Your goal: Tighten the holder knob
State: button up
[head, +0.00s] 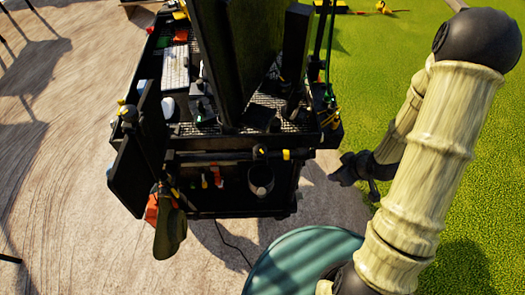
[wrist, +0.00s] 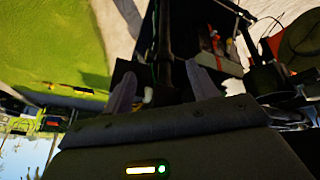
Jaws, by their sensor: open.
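A black video cart (head: 225,205) stands left of my arm in the head view. A dark rail (head: 215,157) with yellow marks runs along its near side. A round cup-like holder (head: 261,180) hangs below the rail. I cannot pick out the holder knob for certain. My gripper (head: 345,172) is right of the cart's near right corner, apart from the holder. In the wrist view my gripper (wrist: 165,84) is open, with its two grey fingers spread. A dark post (wrist: 166,40) shows between and beyond them; I cannot tell its distance. No object is visibly held.
A dark flat panel (head: 132,165) and an olive hat or bag (head: 170,235) hang at the cart's left. A tall black screen (head: 235,60) rises from its top. A round teal-green surface (head: 300,262) is at the bottom. Grass (head: 400,40) lies to the right.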

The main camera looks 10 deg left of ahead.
jog(key=s+r+m+g+h+b, duration=0.1)
jog(key=s+r+m, duration=0.2)
jog(key=r+m, duration=0.2)
jog(key=s+r+m+h+b, duration=0.2)
jog(key=s+r+m, duration=0.1)
jog(key=r, duration=0.5)
jog(key=shift+s+d+r+m+g, duration=0.15)
jog(key=shift+s+r+m+g, duration=0.2)
jog(key=shift+m, duration=0.55)
